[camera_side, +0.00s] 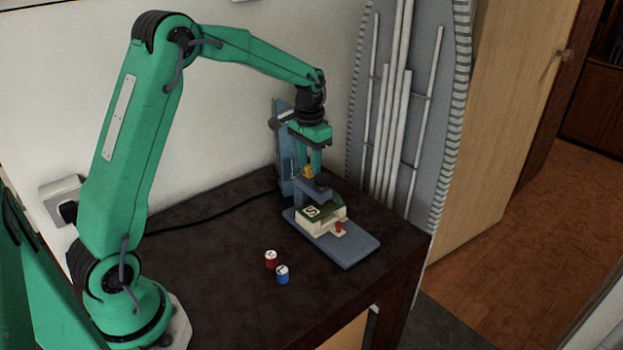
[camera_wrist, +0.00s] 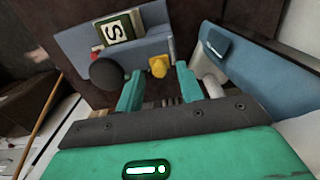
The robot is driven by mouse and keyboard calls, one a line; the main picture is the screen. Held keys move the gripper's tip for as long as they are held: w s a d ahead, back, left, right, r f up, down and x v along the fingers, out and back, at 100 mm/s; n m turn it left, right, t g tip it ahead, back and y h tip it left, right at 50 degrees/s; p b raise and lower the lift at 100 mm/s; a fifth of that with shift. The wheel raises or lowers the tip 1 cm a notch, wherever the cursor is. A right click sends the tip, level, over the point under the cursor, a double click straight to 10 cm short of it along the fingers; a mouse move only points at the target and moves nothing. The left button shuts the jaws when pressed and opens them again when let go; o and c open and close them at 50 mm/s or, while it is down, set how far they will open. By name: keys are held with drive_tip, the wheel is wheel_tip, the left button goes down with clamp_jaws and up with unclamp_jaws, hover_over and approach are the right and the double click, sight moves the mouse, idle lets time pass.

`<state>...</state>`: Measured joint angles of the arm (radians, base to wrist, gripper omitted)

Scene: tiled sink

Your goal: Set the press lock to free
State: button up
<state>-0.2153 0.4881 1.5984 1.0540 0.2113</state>
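The press (camera_side: 291,165) is a blue-grey stand with a flat base plate (camera_side: 352,250) at the back of the table; parts of it also show in the wrist view (camera_wrist: 250,75). A yellow knob (camera_side: 308,171) sits on the press. In the wrist view, the yellow knob (camera_wrist: 158,67) lies between and just beyond my two green fingertips. My gripper (camera_wrist: 158,76) is open, with a gap between its fingers; contact with the knob cannot be told. In the side view my gripper (camera_side: 316,162) points down above the press. Which part is the lock is not marked.
A dark round knob (camera_wrist: 107,73) is close to my left finger. A red cap (camera_side: 271,258) and a blue cap (camera_side: 282,274) stand on the dark table (camera_side: 220,270).

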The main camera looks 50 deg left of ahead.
sight(309, 167)
drive_tip(key=shift+r, duration=3.75)
drive_tip(key=shift+s+d+r, duration=0.2)
drive_tip(key=shift+r, duration=0.05)
drive_tip(key=s+d+r+t, duration=0.3)
drive_tip(key=s+d+r, duration=0.3)
drive_tip(key=s, duration=0.5)
drive_tip(key=s+d+f+t, duration=0.2)
drive_tip(key=s+d, duration=0.2)
drive_tip(key=s, duration=1)
drive_tip(key=shift+s+f+t, duration=0.2)
drive_tip(key=shift+s+t, duration=0.1)
drive_tip(key=shift+d, duration=0.1)
